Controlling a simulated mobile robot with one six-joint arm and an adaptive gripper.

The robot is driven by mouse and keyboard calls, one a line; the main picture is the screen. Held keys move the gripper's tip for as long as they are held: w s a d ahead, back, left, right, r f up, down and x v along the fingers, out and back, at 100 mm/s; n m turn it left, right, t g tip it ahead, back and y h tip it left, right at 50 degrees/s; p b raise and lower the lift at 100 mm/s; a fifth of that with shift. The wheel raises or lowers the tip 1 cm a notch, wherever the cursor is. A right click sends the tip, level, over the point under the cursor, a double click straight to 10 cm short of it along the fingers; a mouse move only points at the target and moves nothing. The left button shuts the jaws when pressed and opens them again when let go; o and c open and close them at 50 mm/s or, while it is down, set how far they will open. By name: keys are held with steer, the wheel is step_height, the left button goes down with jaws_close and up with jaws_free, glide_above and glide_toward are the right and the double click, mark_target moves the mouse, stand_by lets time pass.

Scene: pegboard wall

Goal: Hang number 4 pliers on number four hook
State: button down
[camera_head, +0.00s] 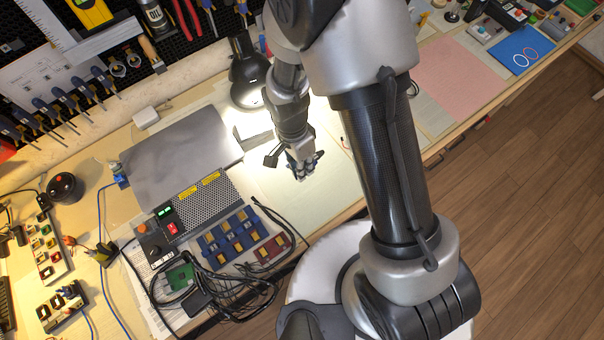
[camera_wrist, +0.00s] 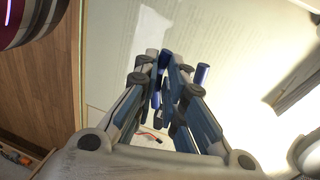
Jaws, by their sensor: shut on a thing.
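My gripper (camera_head: 303,172) is low over the lit, pale mat on the workbench, below the black lamp. In the wrist view, my gripper (camera_wrist: 163,88) is shut on pliers (camera_wrist: 203,74) with blue handles. The fingers cover most of the pliers, and no number on them can be read. In the head view only small dark and blue bits show at the fingertips. Several blue-handled tools hang in a slanting row at the wall on the left (camera_head: 72,100). The number four hook cannot be made out.
The black lamp (camera_head: 247,80) stands close beside my gripper. A grey sheet (camera_head: 180,155), a perforated metal power unit (camera_head: 200,205) and blue part trays (camera_head: 232,236) lie to the left. Black cables tangle near the front edge. A pink mat (camera_head: 460,80) lies right of my arm.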

steer(key=shift+f+b, duration=0.65)
steer(key=shift+f, duration=1.4)
steer(key=shift+f, duration=0.2)
steer(key=c, duration=1.7)
jaws_free()
steer(key=shift+r, duration=0.1)
steer(key=shift+o, duration=0.2)
steer(key=shift+r, duration=0.1)
